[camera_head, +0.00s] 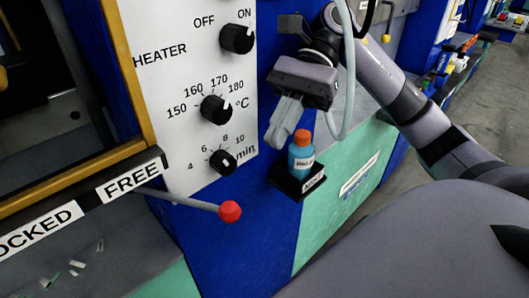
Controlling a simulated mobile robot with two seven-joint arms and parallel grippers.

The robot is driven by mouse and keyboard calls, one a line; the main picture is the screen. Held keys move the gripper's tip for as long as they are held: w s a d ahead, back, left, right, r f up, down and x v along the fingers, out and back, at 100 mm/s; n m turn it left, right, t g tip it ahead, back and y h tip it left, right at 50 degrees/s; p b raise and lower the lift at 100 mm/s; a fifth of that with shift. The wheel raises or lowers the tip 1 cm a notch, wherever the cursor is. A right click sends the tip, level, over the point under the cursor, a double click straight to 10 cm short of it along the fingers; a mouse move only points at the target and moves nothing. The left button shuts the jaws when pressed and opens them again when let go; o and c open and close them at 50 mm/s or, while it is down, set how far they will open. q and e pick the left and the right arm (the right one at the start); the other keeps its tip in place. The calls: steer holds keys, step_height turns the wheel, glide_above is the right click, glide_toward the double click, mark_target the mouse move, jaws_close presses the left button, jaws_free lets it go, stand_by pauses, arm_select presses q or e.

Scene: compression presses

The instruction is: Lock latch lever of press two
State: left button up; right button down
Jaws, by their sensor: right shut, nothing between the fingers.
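The latch lever is a thin grey rod ending in a red ball knob (229,211). It sticks out to the right from below the press opening. Its rod lies just under the FREE label (132,184), and the LOCKED label (40,232) is to the left, partly cut off by the frame. My right gripper (276,141) is shut and empty, in front of the blue panel, above and to the right of the red knob and apart from it. My left gripper is not in view.
A blue bottle with an orange cap (301,153) stands on a small black holder (298,185) just below and right of my right gripper. The heater panel (190,75) with dials is left of the gripper. Other machines stand at the far right.

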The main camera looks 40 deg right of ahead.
steer(key=x, duration=0.9)
steer(key=shift+p, duration=0.3)
steer(key=shift+a, duration=0.2)
